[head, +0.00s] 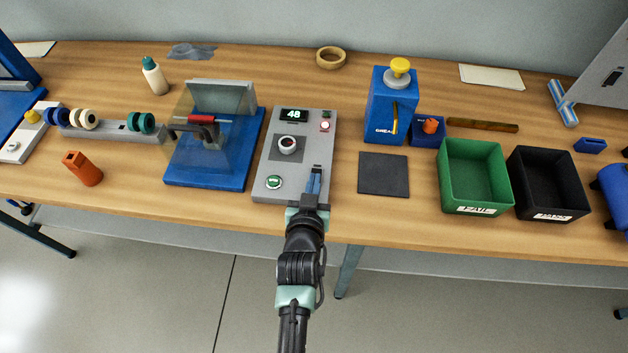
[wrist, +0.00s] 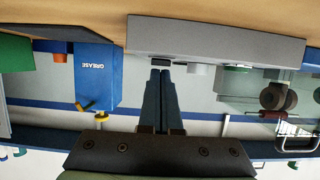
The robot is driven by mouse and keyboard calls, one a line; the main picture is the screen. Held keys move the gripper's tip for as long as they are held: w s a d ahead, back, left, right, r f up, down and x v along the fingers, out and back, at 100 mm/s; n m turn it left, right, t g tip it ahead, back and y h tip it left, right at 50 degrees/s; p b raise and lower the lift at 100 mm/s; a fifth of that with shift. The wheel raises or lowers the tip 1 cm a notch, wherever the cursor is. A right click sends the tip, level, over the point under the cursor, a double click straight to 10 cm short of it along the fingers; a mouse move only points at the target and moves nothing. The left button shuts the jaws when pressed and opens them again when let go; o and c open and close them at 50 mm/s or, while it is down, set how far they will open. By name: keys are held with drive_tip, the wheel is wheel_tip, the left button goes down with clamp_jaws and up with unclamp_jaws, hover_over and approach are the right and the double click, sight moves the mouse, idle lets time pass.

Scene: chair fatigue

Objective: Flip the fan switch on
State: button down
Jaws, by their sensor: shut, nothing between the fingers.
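A grey control panel (head: 263,188) lies on the bench in the head view, with a display reading 48, a round knob (head: 287,144), a green button (head: 274,182) and a small red-topped button. My gripper (head: 315,174) is shut and empty over the panel's lower right part. In the wrist view, the panel (wrist: 220,36) is at the top, and the tips of my gripper (wrist: 160,72) are close to a small black part (wrist: 160,59) on its face, perhaps the fan switch. I cannot tell whether they touch. My fingers cover that spot in the head view.
A blue-based fixture (head: 212,180) with a clear guard stands left of the panel. A dark mat (head: 383,188), a blue grease dispenser (head: 380,118), a green bin (head: 446,180) and a black bin (head: 520,190) are to the right. The bench behind the panel is mostly clear.

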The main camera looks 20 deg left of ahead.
drive_tip(key=shift+s+f+b, duration=0.1)
drive_tip(key=shift+f+b, duration=0.35)
drive_tip(key=shift+f, duration=0.1)
drive_tip(key=shift+r, duration=0.25)
drive_tip(key=shift+p, duration=0.3)
drive_tip(key=shift+r+p, duration=0.6)
drive_tip(key=shift+r, duration=0.2)
